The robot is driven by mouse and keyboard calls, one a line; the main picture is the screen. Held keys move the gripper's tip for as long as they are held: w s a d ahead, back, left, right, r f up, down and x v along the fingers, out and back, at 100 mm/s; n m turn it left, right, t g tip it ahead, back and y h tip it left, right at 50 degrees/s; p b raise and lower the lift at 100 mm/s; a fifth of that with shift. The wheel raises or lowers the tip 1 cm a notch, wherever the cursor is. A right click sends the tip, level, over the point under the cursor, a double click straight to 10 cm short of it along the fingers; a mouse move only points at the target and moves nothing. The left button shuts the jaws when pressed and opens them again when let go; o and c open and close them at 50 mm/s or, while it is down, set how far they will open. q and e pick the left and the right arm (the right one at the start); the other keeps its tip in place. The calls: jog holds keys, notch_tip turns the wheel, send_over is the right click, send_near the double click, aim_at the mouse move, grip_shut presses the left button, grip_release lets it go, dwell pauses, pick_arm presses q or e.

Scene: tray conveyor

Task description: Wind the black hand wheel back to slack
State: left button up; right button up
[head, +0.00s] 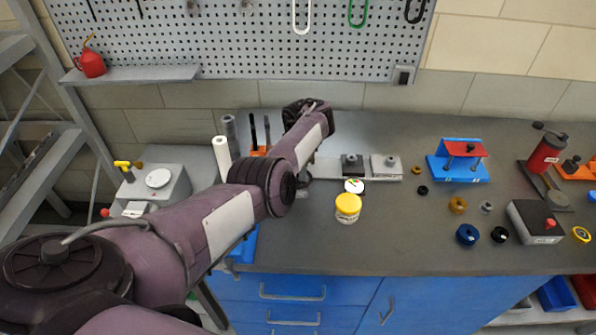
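My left arm (227,222) reaches in from the lower left across the bench, and its black wrist end (308,106) is over the back of the bench. The fingers of my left gripper are hidden behind the arm. My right gripper is out of the picture. I cannot make out a black hand wheel for certain. A pale rail with grey blocks (387,167) comes out from behind the arm, and its left part is covered. A small round dial with a green mark (354,186) lies in front of it.
A yellow-lidded jar (348,206) stands in front of the rail. A blue stand with a red top (459,160), a blue ring (467,235) and a grey box with a red button (535,222) are at the right. The front middle of the bench (400,245) is clear.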

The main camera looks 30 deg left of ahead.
pick_arm(q)
jog(key=shift+w+n, duration=0.1)
jog(key=shift+n, duration=0.5)
jog(key=shift+r+b, duration=0.1)
jog(key=shift+b, duration=0.2)
jog(key=o, duration=1)
jog(key=shift+c, duration=0.2)
notch_tip(320, 180, up, 8)
jog(key=shift+f, duration=0.15)
